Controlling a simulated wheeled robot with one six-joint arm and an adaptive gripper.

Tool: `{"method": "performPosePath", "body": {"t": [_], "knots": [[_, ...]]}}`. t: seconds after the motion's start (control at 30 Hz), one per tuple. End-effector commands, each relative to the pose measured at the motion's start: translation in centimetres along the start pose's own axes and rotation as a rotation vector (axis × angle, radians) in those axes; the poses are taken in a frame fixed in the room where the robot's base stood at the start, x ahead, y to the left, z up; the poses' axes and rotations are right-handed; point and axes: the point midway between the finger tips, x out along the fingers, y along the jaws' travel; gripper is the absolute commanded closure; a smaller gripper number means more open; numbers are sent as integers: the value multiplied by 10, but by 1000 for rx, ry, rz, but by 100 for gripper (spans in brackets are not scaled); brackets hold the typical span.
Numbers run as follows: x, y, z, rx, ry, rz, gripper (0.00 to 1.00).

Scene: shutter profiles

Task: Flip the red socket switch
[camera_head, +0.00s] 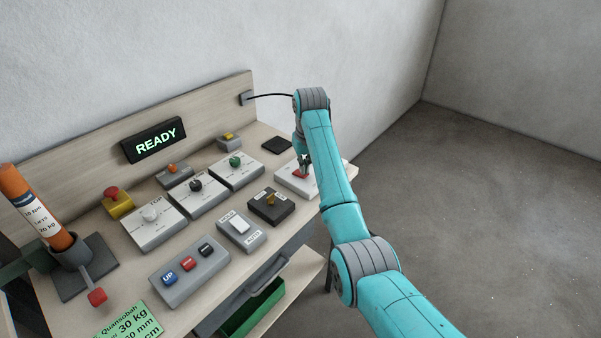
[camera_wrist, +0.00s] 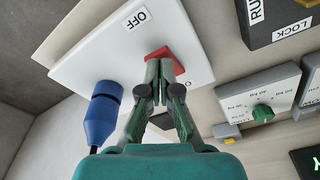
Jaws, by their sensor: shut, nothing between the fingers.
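The red socket switch (camera_wrist: 166,54) sits on a white socket plate (camera_wrist: 105,50), which lies at the right end of the bench. In the head view the red switch (camera_head: 299,174) shows just below my gripper (camera_head: 305,168). In the wrist view my gripper (camera_wrist: 158,68) is shut and empty, with its fingertips right at the switch and hiding part of it. I cannot tell whether they touch. An OFF label is on the plate above the switch; another label is mostly hidden near the fingers. A blue plug (camera_wrist: 102,112) with a dark cable is in the plate.
A black key switch box (camera_head: 271,206) and a white rocker box (camera_head: 241,231) stand to the left of the socket. White dial boxes, including one with a green knob (camera_head: 235,161), stand behind. A READY display (camera_head: 154,140) is on the back panel. An open drawer (camera_head: 262,304) juts out below.

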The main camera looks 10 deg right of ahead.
Motion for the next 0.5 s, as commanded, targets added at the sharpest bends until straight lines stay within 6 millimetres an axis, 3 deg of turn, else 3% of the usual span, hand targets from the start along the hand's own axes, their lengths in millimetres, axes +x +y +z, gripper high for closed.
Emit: {"method": "performPosePath", "body": {"t": [0.5], "knots": [[7, 0, 1, 0, -1, 0, 100]]}}
